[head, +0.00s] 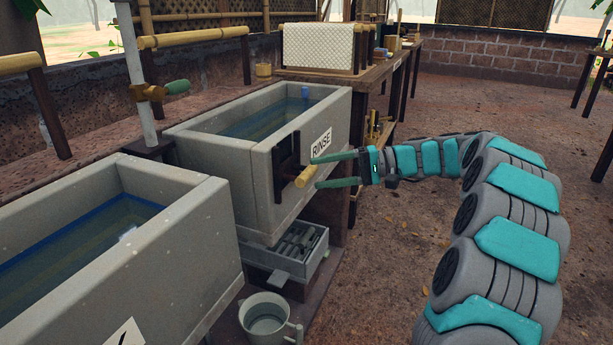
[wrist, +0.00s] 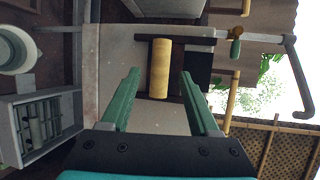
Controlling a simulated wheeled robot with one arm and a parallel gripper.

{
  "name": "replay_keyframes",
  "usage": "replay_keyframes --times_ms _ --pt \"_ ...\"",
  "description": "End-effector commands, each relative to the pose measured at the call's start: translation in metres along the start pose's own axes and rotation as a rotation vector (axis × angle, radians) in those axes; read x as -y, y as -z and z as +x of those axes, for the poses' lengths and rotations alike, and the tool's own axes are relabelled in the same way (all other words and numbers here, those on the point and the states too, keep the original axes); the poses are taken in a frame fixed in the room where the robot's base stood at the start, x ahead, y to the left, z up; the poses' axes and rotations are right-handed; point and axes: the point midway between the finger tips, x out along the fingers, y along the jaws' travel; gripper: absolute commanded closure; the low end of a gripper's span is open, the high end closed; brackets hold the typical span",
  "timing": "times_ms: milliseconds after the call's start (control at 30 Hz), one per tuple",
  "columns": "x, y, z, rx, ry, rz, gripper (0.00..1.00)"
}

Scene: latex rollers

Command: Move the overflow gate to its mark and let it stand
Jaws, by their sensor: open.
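The overflow gate (head: 284,172) is a dark panel in dark upright guides on the front wall of the rinse trough (head: 240,180). A yellow bamboo handle (head: 306,176) sticks out from it, and it also shows in the wrist view (wrist: 160,68). My gripper (head: 316,172) is open, with one green finger on each side of the handle's line. In the wrist view the fingertips of my gripper (wrist: 159,73) flank the near end of the handle, with a gap on both sides. I cannot make out the mark.
A white RINSE sign (head: 321,143) is beside the gate. Below are a grey slotted tray (head: 300,260) and a grey mug-like pail (head: 268,318). Another water-filled trough (head: 180,230) is at left, with a tap pipe (head: 136,75) behind. Brown floor at right is open.

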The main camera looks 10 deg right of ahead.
Motion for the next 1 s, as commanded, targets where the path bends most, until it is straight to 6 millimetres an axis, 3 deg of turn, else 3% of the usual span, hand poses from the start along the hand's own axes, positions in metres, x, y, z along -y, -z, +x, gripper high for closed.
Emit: replay_keyframes --times_ms 300,667,1000 --pt "0.001 0.000 0.040 0.000 -0.001 -0.001 0.38" --pt "0.000 0.000 0.045 -0.002 -0.001 -0.001 0.38" --pt "0.000 0.000 0.045 -0.002 -0.002 -0.001 0.76"
